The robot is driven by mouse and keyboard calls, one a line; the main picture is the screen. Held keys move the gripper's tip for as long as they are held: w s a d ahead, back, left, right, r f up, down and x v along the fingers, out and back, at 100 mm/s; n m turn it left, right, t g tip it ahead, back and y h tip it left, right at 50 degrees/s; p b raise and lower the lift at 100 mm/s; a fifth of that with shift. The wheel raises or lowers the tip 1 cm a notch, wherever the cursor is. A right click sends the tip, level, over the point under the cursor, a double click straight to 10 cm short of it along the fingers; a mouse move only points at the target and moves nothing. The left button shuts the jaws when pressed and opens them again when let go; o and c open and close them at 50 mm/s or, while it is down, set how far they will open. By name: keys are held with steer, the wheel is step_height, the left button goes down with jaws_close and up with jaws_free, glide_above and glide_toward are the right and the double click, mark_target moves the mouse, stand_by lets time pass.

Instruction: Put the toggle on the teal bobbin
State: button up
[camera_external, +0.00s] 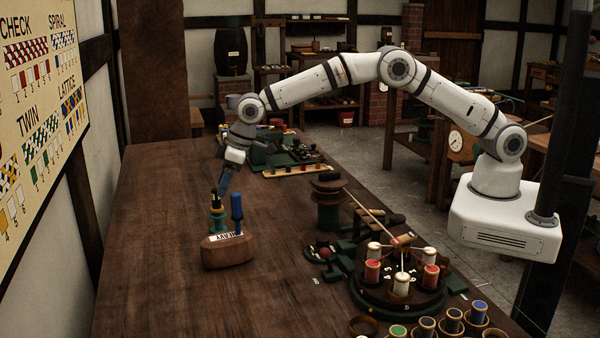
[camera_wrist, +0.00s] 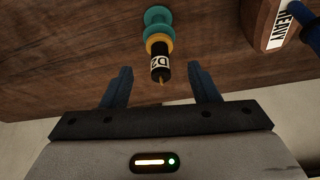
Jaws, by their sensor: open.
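The teal bobbin (camera_external: 217,223) stands on the bench behind the wooden block; in the wrist view its teal flanges (camera_wrist: 158,17) are at top centre. A yellow-orange collar (camera_wrist: 160,38) is at its end. A black cylinder with a white label and a thin yellow tip (camera_wrist: 160,64), seemingly the toggle, is in line with the collar; it also shows above the bobbin in the external view (camera_external: 214,198). My gripper (camera_wrist: 162,72) is open, its blue fingers either side of the cylinder's tip, with gaps on both sides. Whether the cylinder is fastened to the bobbin I cannot tell.
A wooden block (camera_external: 228,253) marked HEAVY, with a blue handle (camera_external: 237,208), stands close to the bobbin. A round carousel of spools (camera_external: 401,295) is at right, with coloured spools in front of it. The bench's left side is clear.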

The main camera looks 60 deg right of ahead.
steer(key=v, duration=0.6)
steer(key=shift+f+b, duration=0.1)
steer(key=shift+b, duration=0.2)
steer(key=shift+d, duration=0.1)
steer(key=s+d+r+m, duration=0.1)
steer(key=s+d+r, duration=0.35)
steer(key=d, duration=0.45)
steer(key=s+d+r+m+h, duration=0.15)
steer(key=s+d+r, duration=0.3)
steer(key=d, duration=0.45)
steer(key=s+d+r+m, duration=0.1)
steer(key=s+d+r, duration=0.4)
steer(key=d, duration=0.5)
steer(key=s+d+f+m, duration=0.1)
steer(key=s+d, duration=0.3)
steer(key=s, duration=0.4)
steer(key=s+d+f+m, duration=0.1)
steer(key=s+d+f, duration=0.1)
steer(key=s+d, duration=0.3)
steer(key=s+d+f+m+h, duration=0.1)
steer(key=s+d, duration=0.3)
steer(key=s, duration=0.9)
steer(key=shift+d+f+m+g, duration=0.2)
steer(key=shift+f+m+g, duration=0.15)
steer(key=shift+f, duration=0.4)
